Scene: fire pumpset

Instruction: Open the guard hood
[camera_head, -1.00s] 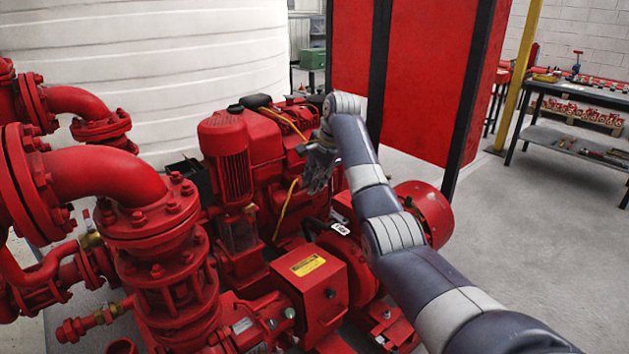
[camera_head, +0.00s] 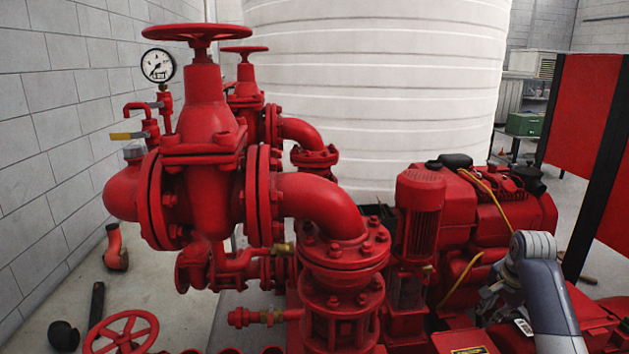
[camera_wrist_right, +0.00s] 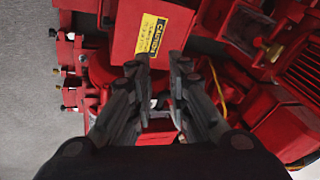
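The guard hood is a red box with a yellow caution label. Only its top edge (camera_head: 458,340) shows at the bottom of the head view. In the right wrist view the hood (camera_wrist_right: 178,22) is at the top centre, with its label (camera_wrist_right: 151,33) just beyond my fingertips. My right gripper (camera_wrist_right: 158,63) has its fingers apart with nothing held between them. In the head view my right gripper (camera_head: 498,300) is at the lower right, beside the engine, partly hidden by my wrist. I cannot tell if it touches anything. My left gripper is not in view.
Red valves and pipes (camera_head: 325,200) with a handwheel and gauge (camera_head: 158,65) fill the left and middle. A red engine (camera_head: 455,205) with yellow cables stands behind my gripper. A white tank (camera_head: 375,90) is at the back, a red panel (camera_head: 588,115) at the right.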

